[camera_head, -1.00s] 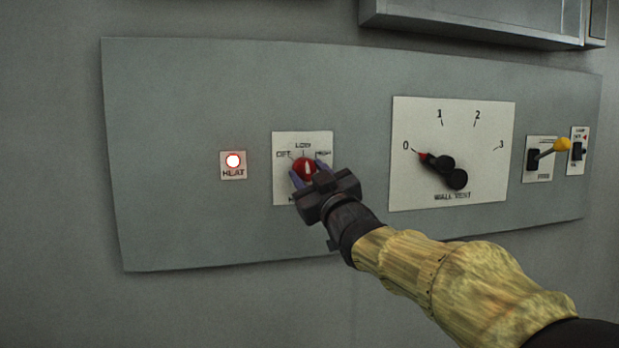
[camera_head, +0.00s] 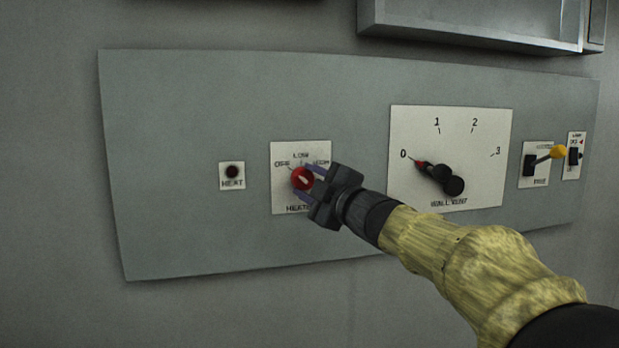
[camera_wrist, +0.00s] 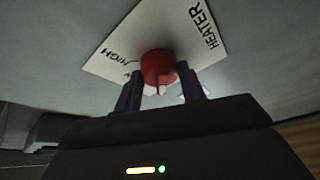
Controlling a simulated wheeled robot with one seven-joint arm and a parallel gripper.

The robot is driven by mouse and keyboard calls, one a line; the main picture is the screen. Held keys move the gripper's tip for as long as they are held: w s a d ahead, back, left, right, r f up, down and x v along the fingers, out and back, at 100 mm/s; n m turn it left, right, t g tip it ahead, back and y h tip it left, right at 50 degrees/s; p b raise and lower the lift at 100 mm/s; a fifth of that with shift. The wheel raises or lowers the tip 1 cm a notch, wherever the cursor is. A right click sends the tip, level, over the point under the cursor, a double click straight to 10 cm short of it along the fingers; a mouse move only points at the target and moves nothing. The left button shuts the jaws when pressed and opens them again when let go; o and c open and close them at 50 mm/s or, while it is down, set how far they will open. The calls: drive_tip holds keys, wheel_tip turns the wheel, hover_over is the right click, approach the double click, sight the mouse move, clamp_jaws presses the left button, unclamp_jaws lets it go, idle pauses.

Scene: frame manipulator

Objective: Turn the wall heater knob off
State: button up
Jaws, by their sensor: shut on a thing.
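The red heater knob (camera_head: 302,179) sits on a white plate (camera_head: 284,201) marked OFF, LOW and HIGH. Its white pointer line tilts toward the upper left, toward the OFF side. My gripper (camera_head: 312,182) is shut on the knob, with one finger on each side. In the wrist view the red knob (camera_wrist: 158,66) lies between my two dark fingers (camera_wrist: 160,92). The HEAT lamp (camera_head: 232,171) left of the plate is dark. Part of the plate's right side is hidden behind my gripper.
A wall vent dial (camera_head: 450,118) with a black handle and red tip at 0 is to the right. A yellow-tipped lever (camera_head: 557,152) and a small switch (camera_head: 574,156) are farther right. A grey box (camera_head: 470,25) juts out above the panel. The panel's left part is clear.

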idle(0.4)
drive_tip(key=o, duration=1)
drive_tip(key=shift+a, duration=0.1)
drive_tip(key=b+v, duration=0.6)
drive_tip(key=v, duration=1.1)
drive_tip(key=shift+s, duration=0.15)
drive_tip(key=shift+d, duration=0.2)
